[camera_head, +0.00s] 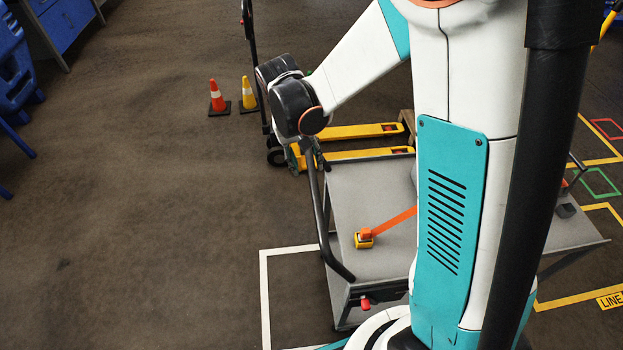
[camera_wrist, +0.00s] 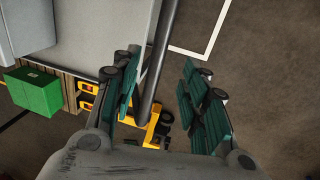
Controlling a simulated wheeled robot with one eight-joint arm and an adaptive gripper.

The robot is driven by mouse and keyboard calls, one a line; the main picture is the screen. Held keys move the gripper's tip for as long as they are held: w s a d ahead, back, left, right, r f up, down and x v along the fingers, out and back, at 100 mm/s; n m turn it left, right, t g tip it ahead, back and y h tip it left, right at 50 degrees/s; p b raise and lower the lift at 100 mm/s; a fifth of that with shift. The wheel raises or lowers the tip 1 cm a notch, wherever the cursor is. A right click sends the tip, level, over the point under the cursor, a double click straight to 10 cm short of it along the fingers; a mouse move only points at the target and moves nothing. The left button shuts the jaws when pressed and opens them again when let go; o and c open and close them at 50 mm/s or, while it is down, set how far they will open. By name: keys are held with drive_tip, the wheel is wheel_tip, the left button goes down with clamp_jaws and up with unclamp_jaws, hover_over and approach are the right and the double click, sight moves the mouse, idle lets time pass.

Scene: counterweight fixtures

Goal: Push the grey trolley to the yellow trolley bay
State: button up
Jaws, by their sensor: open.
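The grey trolley (camera_head: 375,195) stands in the head view, partly hidden behind my arm. Its dark push handle (camera_head: 318,205) runs along its left end. My gripper (camera_head: 305,158) is at the far end of this handle, small and partly hidden by my wrist. In the wrist view my gripper (camera_wrist: 162,85) is open, with the handle bar (camera_wrist: 158,50) between its fingers, nearer the left one. The trolley deck (camera_wrist: 105,30) lies to the left there. Yellow floor lines (camera_head: 565,300) show right of the trolley; I cannot tell which outline is the trolley bay.
A yellow pallet truck (camera_head: 360,131) stands just beyond the trolley. Orange (camera_head: 217,98) and yellow (camera_head: 248,97) cones stand behind left. An orange strap (camera_head: 390,224) lies on the deck. A white floor outline (camera_head: 265,300) borders the trolley's left side. The left floor is clear.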

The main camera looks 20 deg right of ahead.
sight(314, 185)
drive_tip(key=f, duration=0.3)
drive_tip(key=d+f+b, duration=0.1)
drive_tip(key=f, duration=0.2)
drive_tip(key=d+f, duration=0.1)
drive_tip(key=f, duration=0.3)
drive_tip(key=shift+s, duration=0.15)
drive_tip(key=shift+r, duration=0.1)
clamp_jaws()
